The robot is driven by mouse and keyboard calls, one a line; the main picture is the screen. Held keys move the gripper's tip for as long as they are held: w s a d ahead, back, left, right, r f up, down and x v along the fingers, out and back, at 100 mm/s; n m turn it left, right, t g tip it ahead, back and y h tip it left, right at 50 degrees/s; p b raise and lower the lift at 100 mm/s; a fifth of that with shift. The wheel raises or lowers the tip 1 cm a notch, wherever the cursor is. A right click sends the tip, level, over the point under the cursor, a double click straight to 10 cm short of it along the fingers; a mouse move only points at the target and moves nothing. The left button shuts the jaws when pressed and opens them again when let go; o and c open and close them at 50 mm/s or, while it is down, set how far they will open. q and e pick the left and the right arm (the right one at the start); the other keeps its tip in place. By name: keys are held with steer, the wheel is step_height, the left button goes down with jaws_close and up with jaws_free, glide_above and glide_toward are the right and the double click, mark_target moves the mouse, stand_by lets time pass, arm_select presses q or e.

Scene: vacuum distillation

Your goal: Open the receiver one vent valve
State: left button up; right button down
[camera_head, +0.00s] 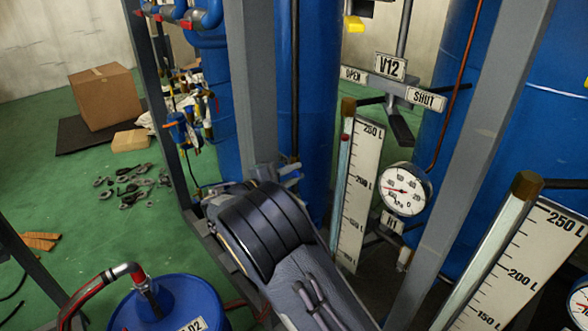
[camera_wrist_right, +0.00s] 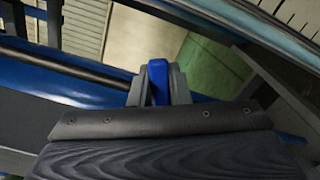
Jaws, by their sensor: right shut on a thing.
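My right arm comes in from the bottom centre of the head view, and its wrist covers much of the gripper. The right gripper (camera_head: 277,172) is beside the blue vessel and the grey post. In the right wrist view, its two grey fingers (camera_wrist_right: 158,86) are shut on a blue handle (camera_wrist_right: 158,78), which stands up between them. The valve body under the handle is hidden, and I cannot read a label for it. My left gripper is not in view.
A V12 sign (camera_head: 390,66) has OPEN and SHUT plates beside it. A dial gauge (camera_head: 405,188) and a level scale (camera_head: 357,190) stand right of my arm. A grey post (camera_head: 250,90) is close by. A blue drum (camera_head: 170,305) stands front left. Loose parts (camera_head: 135,185) lie on the green floor.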

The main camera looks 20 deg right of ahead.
steer(key=r+n+p, duration=0.1)
steer(key=n+p, duration=0.1)
steer(key=w+r+n+p, duration=0.1)
steer(key=n+p, duration=0.1)
steer(key=w+r+n+p, duration=0.1)
steer(key=n+p, duration=0.1)
steer(key=shift+a+n, duration=0.3)
steer(key=shift+a, duration=0.1)
steer(key=n+p, duration=0.1)
steer(key=w+n+p, duration=0.1)
steer(key=n, duration=0.1)
steer(key=shift+w+a+r+p, duration=0.15)
steer(key=shift+w+a+p, duration=0.1)
steer(key=shift+p, duration=0.15)
steer(key=shift+w+a+n+p, duration=0.2)
steer(key=shift+w+n+p, duration=0.4)
steer(key=shift+n, duration=0.6)
steer(key=c, duration=1.4)
jaws_free()
steer(key=shift+o, duration=0.2)
